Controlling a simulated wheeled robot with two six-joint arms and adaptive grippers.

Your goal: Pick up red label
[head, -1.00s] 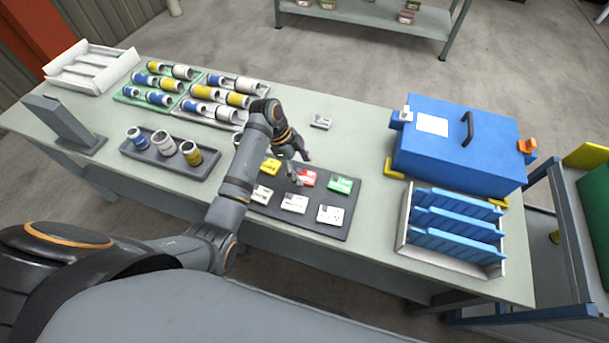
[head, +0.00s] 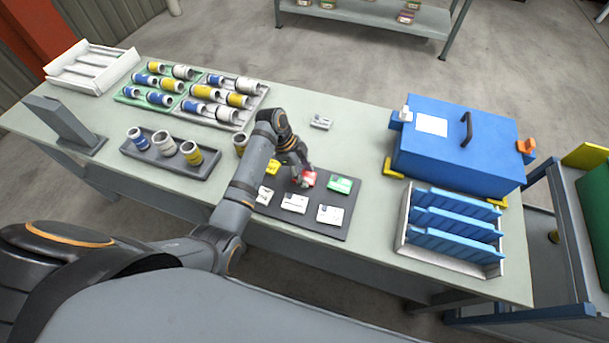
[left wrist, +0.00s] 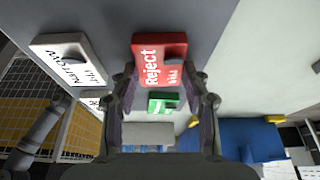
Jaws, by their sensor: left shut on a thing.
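The red label (head: 309,178) is a small red block at the dark mat's back row, between a yellow label (head: 272,167) and a green label (head: 340,185). My left gripper (head: 301,181) reaches down over it and is shut on it. In the left wrist view the red label (left wrist: 153,62) shows white lettering reading "Reject" and lies between the two fingertips (left wrist: 160,78). The fingers hide part of it in the head view. I cannot tell whether it touches the mat. My right gripper is not in view.
White labels (head: 294,203) lie along the dark mat's (head: 335,229) front row. A blue box (head: 450,165) and a rack of blue plates (head: 412,262) stand at right. Trays of cylinders stand at left. A loose white piece (head: 321,122) lies behind the mat.

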